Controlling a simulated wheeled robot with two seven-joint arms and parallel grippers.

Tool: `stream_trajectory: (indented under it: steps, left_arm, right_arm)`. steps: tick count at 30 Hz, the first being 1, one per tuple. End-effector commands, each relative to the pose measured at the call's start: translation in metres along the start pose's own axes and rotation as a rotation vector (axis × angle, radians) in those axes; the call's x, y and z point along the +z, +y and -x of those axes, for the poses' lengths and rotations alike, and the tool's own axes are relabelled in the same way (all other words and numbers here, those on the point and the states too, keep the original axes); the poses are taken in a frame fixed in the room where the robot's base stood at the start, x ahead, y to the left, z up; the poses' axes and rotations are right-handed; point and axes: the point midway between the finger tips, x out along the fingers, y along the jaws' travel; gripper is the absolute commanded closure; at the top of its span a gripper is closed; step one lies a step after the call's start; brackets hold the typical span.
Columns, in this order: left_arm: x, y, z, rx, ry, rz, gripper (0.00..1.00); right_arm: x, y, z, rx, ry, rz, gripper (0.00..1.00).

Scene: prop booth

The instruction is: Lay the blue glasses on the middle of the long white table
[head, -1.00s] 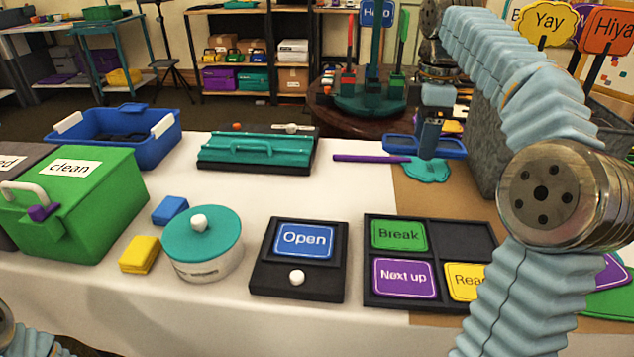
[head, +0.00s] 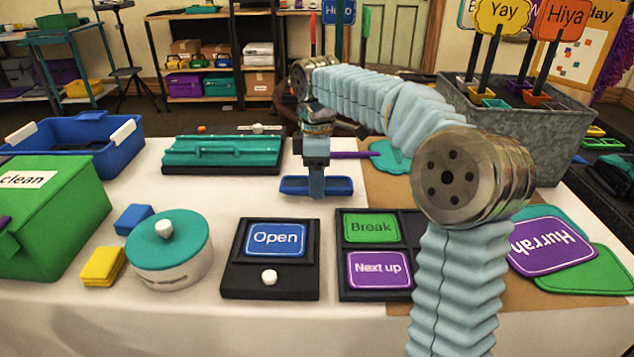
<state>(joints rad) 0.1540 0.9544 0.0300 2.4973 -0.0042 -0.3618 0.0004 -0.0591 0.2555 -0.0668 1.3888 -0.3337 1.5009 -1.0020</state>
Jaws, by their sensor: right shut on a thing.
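The blue glasses (head: 333,187) hang below my right gripper (head: 316,180), which is shut on them near their middle. They are over the long white table (head: 205,210), behind the "Open" sign. I cannot tell whether they touch the cloth. The gripper hides the middle of the glasses. My left gripper is out of view.
A teal case (head: 222,158) lies to the left of the glasses. A purple stick (head: 352,155) and a teal splat (head: 392,160) are behind and to the right. The "Open" sign (head: 272,240) and round tin (head: 170,245) stand in front.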

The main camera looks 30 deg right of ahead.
Motion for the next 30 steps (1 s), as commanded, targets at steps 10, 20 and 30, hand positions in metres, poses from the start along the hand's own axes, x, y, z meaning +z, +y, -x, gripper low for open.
stream_trajectory:
  steps: [10,20,30]
  left_arm:
    - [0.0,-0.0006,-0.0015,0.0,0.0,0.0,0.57]
    - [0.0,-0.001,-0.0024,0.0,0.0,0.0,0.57]
    - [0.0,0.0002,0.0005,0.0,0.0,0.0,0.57]
  right_arm:
    - [0.0004,-0.0002,-0.0086,0.001,0.001,0.0,0.73]
    - [0.0005,-0.0002,-0.011,0.001,0.001,0.0,0.18]
    - [0.0003,-0.0001,-0.0019,0.001,0.001,0.001,0.18]
